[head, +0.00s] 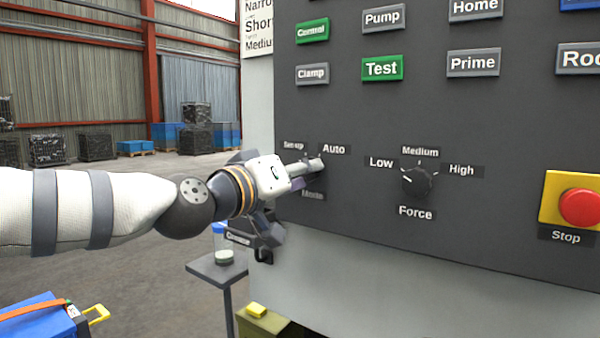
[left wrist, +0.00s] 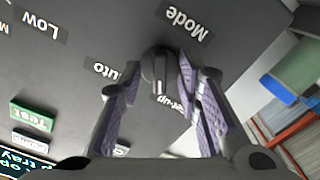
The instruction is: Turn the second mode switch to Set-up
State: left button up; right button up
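The mode switch (left wrist: 160,74) is a small dark knob with a white pointer line on the grey panel, between the labels Set-up, Auto and Mode. In the left wrist view its line points down the picture, towards the near end of the Set-up label (left wrist: 172,104) and away from the Auto label (left wrist: 117,73). My left gripper (head: 310,166) is at this switch, and its two purple-padded fingers (left wrist: 161,62) close on the knob from both sides. In the head view the gripper hides most of the knob and partly covers its labels. My right gripper is not in view.
The Force knob (head: 416,181) sits to the right on the same panel, and the red Stop button (head: 580,207) is further right. Several label buttons, such as green Test (head: 382,68), are above. A small grey stand (head: 215,268) is below my left arm.

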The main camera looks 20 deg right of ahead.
pick_arm(q)
jog(key=v, duration=1.2)
